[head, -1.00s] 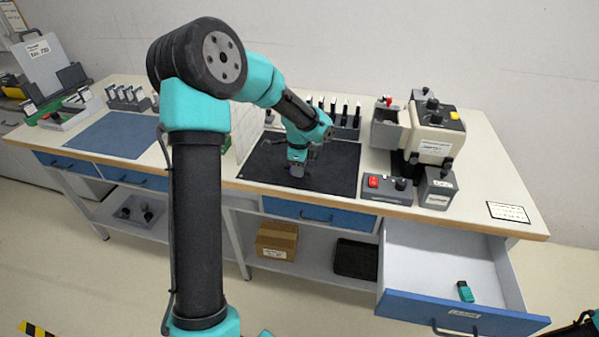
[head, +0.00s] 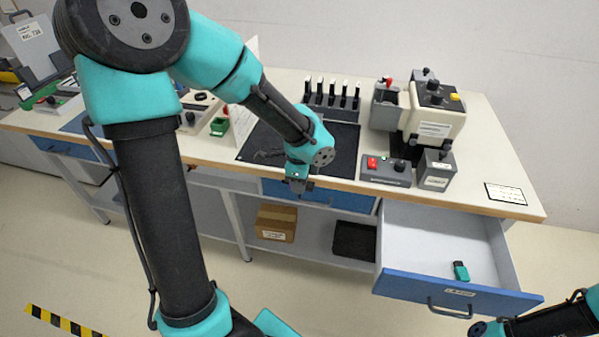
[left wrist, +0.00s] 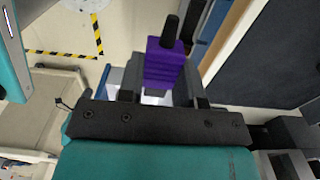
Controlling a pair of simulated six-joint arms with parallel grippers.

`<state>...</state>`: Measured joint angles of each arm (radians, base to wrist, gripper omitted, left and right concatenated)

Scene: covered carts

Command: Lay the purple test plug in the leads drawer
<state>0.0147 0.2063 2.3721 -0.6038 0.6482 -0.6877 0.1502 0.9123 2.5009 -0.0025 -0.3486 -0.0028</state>
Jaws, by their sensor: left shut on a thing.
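The purple test plug (left wrist: 165,66), a ribbed block with a black tip, shows in the left wrist view. My left gripper (head: 298,186) is shut on it, and the gripper hangs near the bench's front edge in the head view. There the plug is hidden or too small to make out. The leads drawer (head: 402,238) is pulled out at the bench's right end, right of and lower than the gripper. It has a blue front and a pale inside. Only a part of my right arm shows in the bottom right corner; its gripper cannot be seen.
A small teal-and-black plug (head: 460,271) lies in the drawer's right half; the left half is bare. A control box with a red switch (head: 386,170) stands at the bench edge above the drawer. A machine (head: 434,118) stands behind it. A dark mat (head: 340,145) lies left of the box.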

